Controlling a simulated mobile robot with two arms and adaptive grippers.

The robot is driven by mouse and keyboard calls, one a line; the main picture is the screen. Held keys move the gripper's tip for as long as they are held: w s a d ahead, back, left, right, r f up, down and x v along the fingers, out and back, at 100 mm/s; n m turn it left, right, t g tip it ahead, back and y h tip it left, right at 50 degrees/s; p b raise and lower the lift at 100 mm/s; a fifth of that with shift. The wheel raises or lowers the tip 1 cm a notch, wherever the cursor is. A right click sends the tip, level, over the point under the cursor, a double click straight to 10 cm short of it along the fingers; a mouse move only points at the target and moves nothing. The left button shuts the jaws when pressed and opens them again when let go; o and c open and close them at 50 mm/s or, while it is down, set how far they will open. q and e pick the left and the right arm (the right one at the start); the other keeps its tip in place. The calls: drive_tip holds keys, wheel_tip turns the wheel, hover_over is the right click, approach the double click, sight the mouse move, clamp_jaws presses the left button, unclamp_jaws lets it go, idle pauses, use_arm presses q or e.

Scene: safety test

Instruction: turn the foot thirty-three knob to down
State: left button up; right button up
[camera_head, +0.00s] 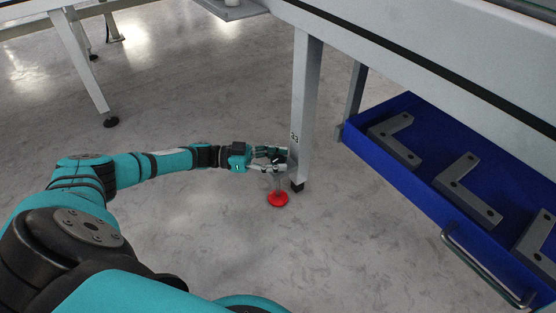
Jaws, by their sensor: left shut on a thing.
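The foot thirty-three knob (277,199) is a round red piece near the floor, beside the bottom of a white table leg (305,100) marked 33. A thin pale stem seems to rise from the red piece towards my gripper. My left gripper (281,161) reaches in from the left, just above the red piece and against the leg's left side. Its fingers are shut on the knob's upper part, which they mostly hide. Which way the knob is turned cannot be told. My right gripper is not in view.
A blue drawer (390,172) with a metal handle (485,266) stands out at the right, holding grey L-shaped brackets (467,187). The white tabletop edge (420,55) runs overhead. Another table's leg (80,60) stands at upper left. The grey floor (200,235) between is clear.

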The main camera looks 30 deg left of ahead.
use_arm(q)
drive_tip(key=shift+f+m+g+h, duration=0.1)
drive_tip(key=shift+m+g+h, duration=0.4)
drive_tip(key=shift+g, duration=0.4)
drive_tip(key=shift+m, duration=0.3)
drive_tip(key=o, duration=1.2)
drive_tip(key=shift+a, duration=0.1)
drive_tip(key=v, duration=1.2)
drive_tip(key=shift+r, duration=0.2)
